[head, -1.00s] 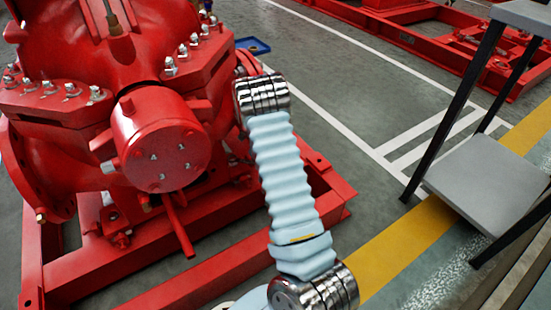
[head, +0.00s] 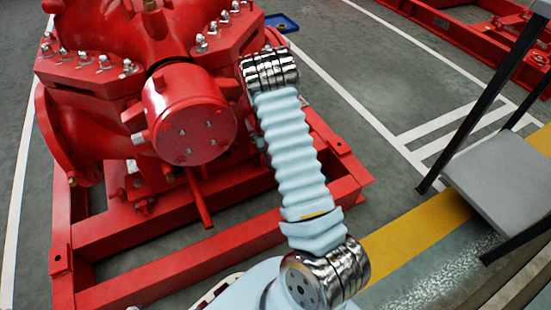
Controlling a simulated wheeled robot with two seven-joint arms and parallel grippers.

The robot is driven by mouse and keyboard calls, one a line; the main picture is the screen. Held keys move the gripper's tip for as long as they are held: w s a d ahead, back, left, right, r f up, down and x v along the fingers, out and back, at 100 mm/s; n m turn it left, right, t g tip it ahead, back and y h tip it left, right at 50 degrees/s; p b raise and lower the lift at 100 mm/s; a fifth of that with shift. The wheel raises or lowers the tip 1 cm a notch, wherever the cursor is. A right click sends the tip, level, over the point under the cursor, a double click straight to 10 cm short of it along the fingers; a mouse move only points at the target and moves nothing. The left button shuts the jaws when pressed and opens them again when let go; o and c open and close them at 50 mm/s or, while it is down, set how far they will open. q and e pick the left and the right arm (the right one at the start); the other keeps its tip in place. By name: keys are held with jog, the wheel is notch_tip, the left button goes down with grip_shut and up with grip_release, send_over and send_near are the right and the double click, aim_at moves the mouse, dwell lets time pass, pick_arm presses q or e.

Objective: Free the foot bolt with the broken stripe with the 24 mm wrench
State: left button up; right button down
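The red pump (head: 110,110) stands on a red base frame (head: 165,252). Bolts show small at the pump's near foot (head: 139,188); I cannot make out a stripe on any of them. The 24 mm wrench is not visible. One arm of mine, with a pale ribbed sleeve and metal joints, reaches up from the bottom, right of the round end cover (head: 190,118). Its far metal joint overlaps the pump's right side, and no fingers show beyond it. Neither gripper is in view.
A blue tray (head: 284,22) lies on the floor behind the pump. A grey shelved stand (head: 500,170) with black legs is at the right. Grey floor with white lines is open between pump and stand. Another red frame (head: 505,40) is at the top right.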

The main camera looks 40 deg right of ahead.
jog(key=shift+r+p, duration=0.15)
jog(key=shift+p, duration=0.35)
dwell(0.5)
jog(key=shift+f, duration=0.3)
dwell(0.4)
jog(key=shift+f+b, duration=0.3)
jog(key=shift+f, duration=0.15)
dwell(0.4)
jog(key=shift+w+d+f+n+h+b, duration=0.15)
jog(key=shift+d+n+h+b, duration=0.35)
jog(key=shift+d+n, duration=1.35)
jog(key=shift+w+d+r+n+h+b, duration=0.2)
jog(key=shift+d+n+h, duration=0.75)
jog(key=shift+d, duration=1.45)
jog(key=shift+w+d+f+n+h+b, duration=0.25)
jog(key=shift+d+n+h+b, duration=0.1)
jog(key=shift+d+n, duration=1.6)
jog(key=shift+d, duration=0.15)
